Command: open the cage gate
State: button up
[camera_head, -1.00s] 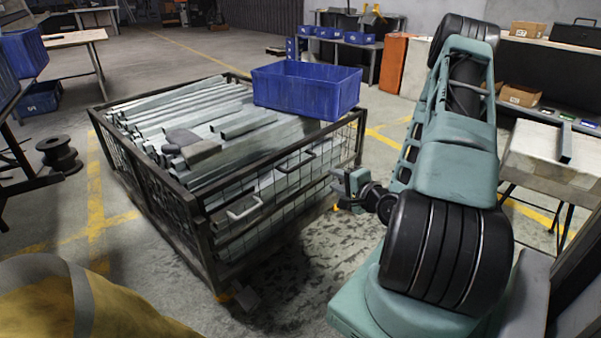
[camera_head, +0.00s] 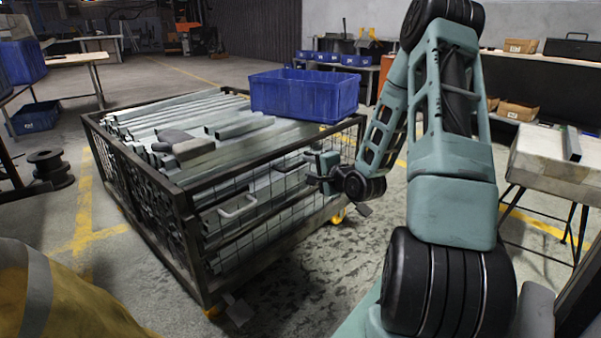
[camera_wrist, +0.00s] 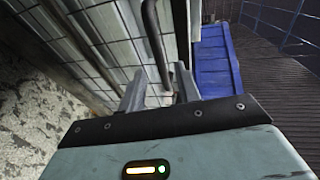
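The cage gate (camera_head: 262,222) is the mesh front side of the dark metal cage, upright and in line with the frame. A pale left handle (camera_head: 238,207) stands out from it. My gripper (camera_head: 314,182) is at the gate's right part, covering much of the right handle in the head view. In the wrist view, the mesh (camera_wrist: 100,45) fills the left and middle. The right handle (camera_wrist: 153,45) runs down toward the gap between the fingertips of my gripper (camera_wrist: 160,88). The fingers are apart, and I cannot tell whether either touches the handle.
The cage holds grey metal bars (camera_head: 190,110) and a blue bin (camera_head: 305,95) on top at its right corner. A pale block-topped stand (camera_head: 545,165) is at the right. A yellow cover (camera_head: 80,305) is at the lower left. The floor before the gate is clear.

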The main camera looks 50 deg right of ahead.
aim_at(302, 164)
jog(key=b+x, duration=0.1)
jog(key=x, duration=0.4)
jog(key=shift+w+d+b, duration=0.1)
jog(key=shift+w+b, duration=0.2)
jog(key=shift+b, duration=0.1)
jog(key=shift+f, duration=0.1)
grip_shut()
